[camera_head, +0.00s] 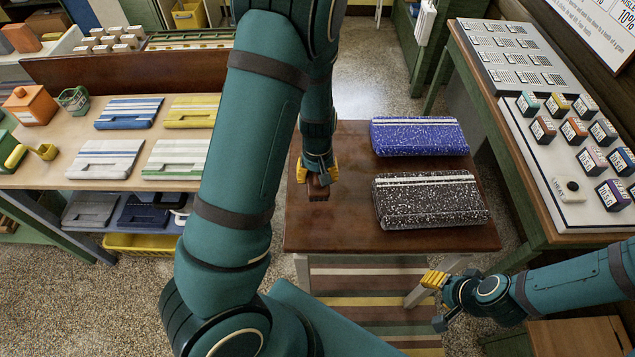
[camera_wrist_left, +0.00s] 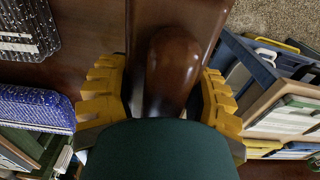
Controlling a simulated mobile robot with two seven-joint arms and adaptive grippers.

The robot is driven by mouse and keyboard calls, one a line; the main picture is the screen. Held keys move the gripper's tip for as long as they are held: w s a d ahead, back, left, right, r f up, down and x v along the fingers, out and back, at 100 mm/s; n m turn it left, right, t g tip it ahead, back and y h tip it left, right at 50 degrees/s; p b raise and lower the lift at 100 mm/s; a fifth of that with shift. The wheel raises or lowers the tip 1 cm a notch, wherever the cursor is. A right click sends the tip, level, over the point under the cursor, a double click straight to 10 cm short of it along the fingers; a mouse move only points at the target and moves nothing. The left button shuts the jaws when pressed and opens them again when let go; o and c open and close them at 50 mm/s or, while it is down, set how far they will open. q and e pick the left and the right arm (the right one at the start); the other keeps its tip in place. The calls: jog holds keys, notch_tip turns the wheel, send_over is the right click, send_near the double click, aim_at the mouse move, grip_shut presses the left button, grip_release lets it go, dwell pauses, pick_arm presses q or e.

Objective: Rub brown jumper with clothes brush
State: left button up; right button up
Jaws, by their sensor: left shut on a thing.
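The clothes brush, dark reddish-brown wood, is in my left gripper (camera_head: 317,172); a small block of the brush (camera_head: 318,192) shows below the fingers in the head view. In the left wrist view its rounded, glossy handle (camera_wrist_left: 172,65) lies between the yellow fingers of the left gripper (camera_wrist_left: 160,100). The brush is over the left part of the brown table, left of the jumper. The jumper (camera_head: 430,205) is folded, dark brown-black with white specks and pale stripes. It lies apart from the brush. My right gripper (camera_head: 435,290) is beyond the table's front right corner; its finger gap is unclear.
A folded blue speckled garment (camera_head: 418,137) lies behind the jumper on the brown table (camera_head: 330,235). A left bench (camera_head: 70,165) holds several folded striped cloths and an orange box (camera_head: 31,105). A right counter (camera_head: 540,205) carries several small boxes. A striped rug (camera_head: 370,290) lies below the table.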

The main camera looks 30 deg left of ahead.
aim_at(347, 215)
pick_arm(q)
notch_tip(347, 215, up, 2)
jog(key=shift+r+p, duration=0.15)
jog(key=shift+p, duration=0.4)
jog(key=shift+r+p, duration=0.85)
jog(key=shift+r, duration=0.05)
jog(key=shift+r+p, duration=0.35)
jog(key=shift+r, duration=2.1)
jog(key=shift+f, duration=0.15)
jog(key=d+f+m+b, duration=0.2)
jog(key=d+f+b, duration=0.1)
jog(key=d+f+m+b, duration=0.2)
jog(key=f+b, duration=0.2)
jog(key=d+f+m+b, duration=0.2)
jog(key=d+f+b, duration=0.1)
jog(key=f+b, duration=0.1)
jog(key=shift+s+d+f, duration=0.15)
jog(key=shift+d, duration=0.15)
jog(key=shift+d+f+m+b, duration=0.35)
jog(key=shift+d+m, duration=0.15)
